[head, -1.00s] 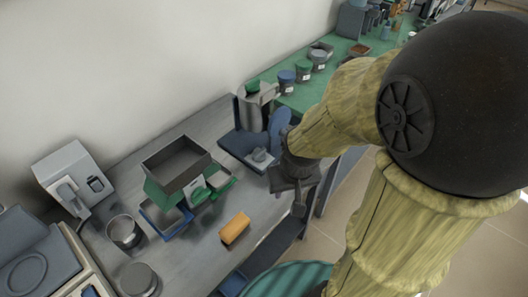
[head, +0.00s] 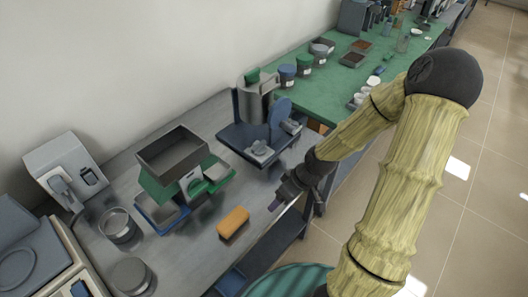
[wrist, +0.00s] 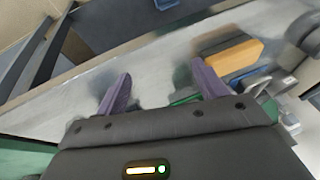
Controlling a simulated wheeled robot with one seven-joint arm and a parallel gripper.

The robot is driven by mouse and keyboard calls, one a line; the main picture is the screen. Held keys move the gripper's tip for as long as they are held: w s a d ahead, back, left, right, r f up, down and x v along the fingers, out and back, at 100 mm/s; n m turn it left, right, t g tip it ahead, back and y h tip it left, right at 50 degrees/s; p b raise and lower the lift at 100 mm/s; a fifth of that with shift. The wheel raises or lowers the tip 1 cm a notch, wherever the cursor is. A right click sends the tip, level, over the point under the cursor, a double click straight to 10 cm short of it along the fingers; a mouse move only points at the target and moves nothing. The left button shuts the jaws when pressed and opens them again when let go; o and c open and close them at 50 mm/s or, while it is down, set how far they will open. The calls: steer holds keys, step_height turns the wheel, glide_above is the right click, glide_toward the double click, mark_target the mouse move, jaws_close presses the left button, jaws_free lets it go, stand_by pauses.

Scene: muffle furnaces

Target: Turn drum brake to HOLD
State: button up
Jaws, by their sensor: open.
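A machine with a blue base (head: 240,138), a silver drum (head: 257,100) and an upright blue disc (head: 281,116) stands at the back of the grey bench in the head view. A small grey knob or lever (head: 260,149) sits on the front of its base; I cannot tell for sure that this is the drum brake, and no HOLD mark is readable. My gripper (head: 276,203) is over the bench's front edge, in front of the machine and apart from it. In the wrist view its two purple fingers (wrist: 160,88) are spread and empty.
An orange block (head: 233,222) lies left of my gripper and shows in the wrist view (wrist: 232,55). Left are a grey tray on a green stand (head: 172,155), metal cups (head: 119,229) and a white device (head: 66,172). A green table (head: 340,85) with jars is behind.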

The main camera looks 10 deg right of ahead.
mark_target(260, 147)
steer(key=w+f+t+y, duration=0.1)
steer(key=w+y+b, duration=0.1)
steer(key=shift+w+d+f+n+t, duration=0.2)
steer(key=shift+w+f+n+t, duration=0.1)
steer(key=shift+w+f+t, duration=0.1)
steer(key=w+d+t, duration=0.1)
steer(key=w+d+r+t+y+b, duration=0.1)
steer(key=w, duration=0.1)
steer(key=shift+w+r+t, duration=0.15)
steer(key=shift+w+t, duration=0.05)
steer(key=shift+t, duration=0.1)
steer(key=w+d+r+t+y+b, duration=0.1)
steer(key=w+d+r+t, duration=0.2)
steer(key=d+r+t, duration=0.1)
steer(key=shift+w+d+r+t, duration=0.4)
steer(key=shift+d+r, duration=0.25)
steer(key=shift+d, duration=0.55)
steer(key=x, duration=1.7)
steer(key=shift+w+a+f, duration=0.15)
steer(key=c, duration=0.7)
